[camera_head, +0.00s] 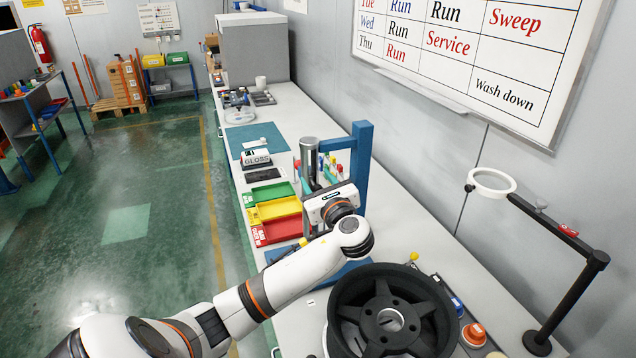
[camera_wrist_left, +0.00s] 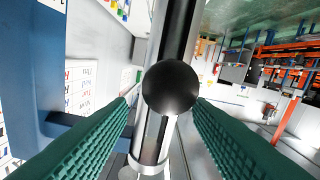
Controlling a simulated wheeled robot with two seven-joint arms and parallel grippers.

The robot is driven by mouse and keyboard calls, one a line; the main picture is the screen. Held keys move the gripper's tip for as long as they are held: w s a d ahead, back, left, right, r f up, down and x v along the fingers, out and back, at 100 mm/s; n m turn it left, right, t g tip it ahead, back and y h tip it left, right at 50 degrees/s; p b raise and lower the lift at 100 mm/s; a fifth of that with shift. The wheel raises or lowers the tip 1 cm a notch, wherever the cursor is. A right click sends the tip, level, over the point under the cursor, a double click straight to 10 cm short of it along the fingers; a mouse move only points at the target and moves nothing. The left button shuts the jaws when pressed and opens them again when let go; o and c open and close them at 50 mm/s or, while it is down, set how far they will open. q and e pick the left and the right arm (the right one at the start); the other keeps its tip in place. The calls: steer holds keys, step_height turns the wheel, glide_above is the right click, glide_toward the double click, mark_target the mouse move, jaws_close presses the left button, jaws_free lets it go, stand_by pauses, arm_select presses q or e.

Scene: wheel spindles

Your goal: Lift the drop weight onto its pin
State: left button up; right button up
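A silver upright cylinder with a dark top (camera_head: 308,158) stands beside the blue frame (camera_head: 361,150); it looks like the drop weight or its guide. My left gripper (camera_head: 328,203) is in front of it, with its fingertips hard to make out in the head view. In the left wrist view the green fingers (camera_wrist_left: 163,105) are apart, on either side of a round black knob (camera_wrist_left: 170,88) and the silver cylinder (camera_wrist_left: 175,30). A gap shows on the left of the knob; contact on the right cannot be told. I cannot make out the pin. My right gripper is not in view.
A black wheel (camera_head: 345,300) lies at the bench's front. Green (camera_head: 272,193), yellow (camera_head: 276,209) and red (camera_head: 278,230) trays sit left of the gripper. A black post with a white ring lamp (camera_head: 491,183) stands at the right. Bare bench (camera_head: 440,215) lies right of the blue frame.

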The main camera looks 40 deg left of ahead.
arm_select(q)
steer(key=shift+f, duration=0.1)
steer(key=shift+s+d, duration=0.1)
steer(key=shift+d, duration=0.2)
steer(key=b+v, duration=0.4)
steer(key=v, duration=0.7)
steer(key=shift+d, duration=0.15)
steer(key=shift+s, duration=0.15)
